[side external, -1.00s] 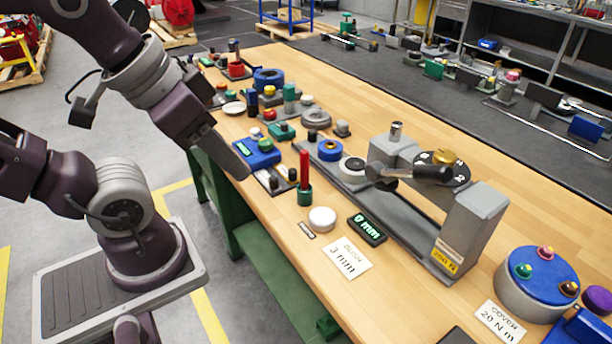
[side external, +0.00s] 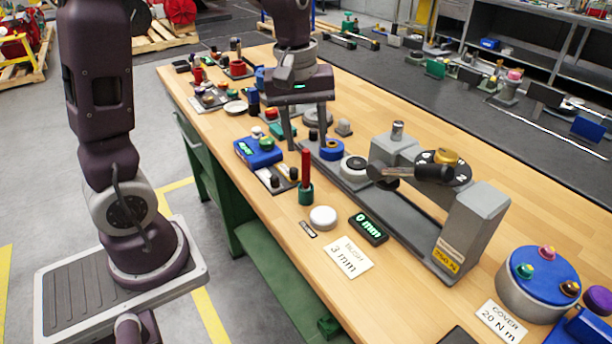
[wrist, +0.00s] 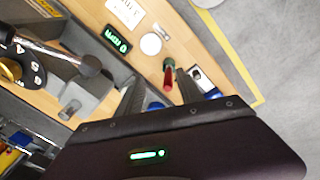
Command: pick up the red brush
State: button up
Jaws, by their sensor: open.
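The red brush (side external: 305,167) stands upright in a small green cup (side external: 305,195) near the table's front edge. In the wrist view the brush (wrist: 169,78) shows as a short red stick between the finger lines. My gripper (side external: 305,147) is open, fingers pointing down and well apart, with nothing between them. In the side view its fingertips are near the height of the brush's top; they appear apart from it, but depth is hard to tell. In the wrist view my gripper (wrist: 160,84) has its fingers either side of the brush's direction.
A white round lid (side external: 322,218), a black 0 mm display (side external: 368,228) and a grey clamp fixture (side external: 470,225) stand to the right of the brush. A blue box with a green button (side external: 258,152) stands to its left. The table's front strip is partly clear.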

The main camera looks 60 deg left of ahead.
aim_at(306, 187)
jog(key=w+a+f+n, duration=0.1)
jog(key=f, duration=0.1)
jog(key=w+a+f+n+g, duration=0.1)
jog(key=f, duration=0.1)
jog(key=w+a+f+n, duration=0.1)
jog(key=f, duration=0.1)
jog(key=shift+w+a+f, duration=0.1)
jog(key=shift+w+a, duration=0.05)
jog(key=f, duration=0.7)
jog(key=shift+s+a, duration=0.25)
jog(key=shift+s, duration=0.15)
grip_shut()
